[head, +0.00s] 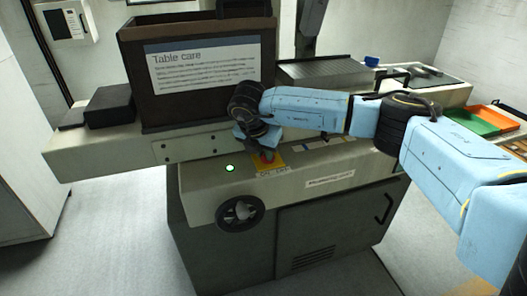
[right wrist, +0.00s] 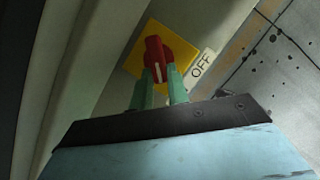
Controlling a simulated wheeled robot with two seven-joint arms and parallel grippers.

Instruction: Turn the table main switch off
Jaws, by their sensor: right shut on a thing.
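The table main switch is a red rotary knob (right wrist: 155,52) on a yellow plate (right wrist: 186,48). A white mark on the knob points down in the right wrist view, between my fingers. An OFF label (right wrist: 202,66) lies to the right of the plate. In the head view the yellow plate (head: 279,158) is on the grey machine's front ledge, partly hidden by my arm. My right gripper (right wrist: 159,84) has its green fingers on both sides of the knob, shut on it. My left gripper is not in view.
A green lamp (head: 230,168) and a black handwheel (head: 241,212) are left of the switch. A dark box with a "Table care" sign (head: 203,68) stands behind my right gripper. Green and orange trays (head: 478,121) are at the right. Floor is clear at the front left.

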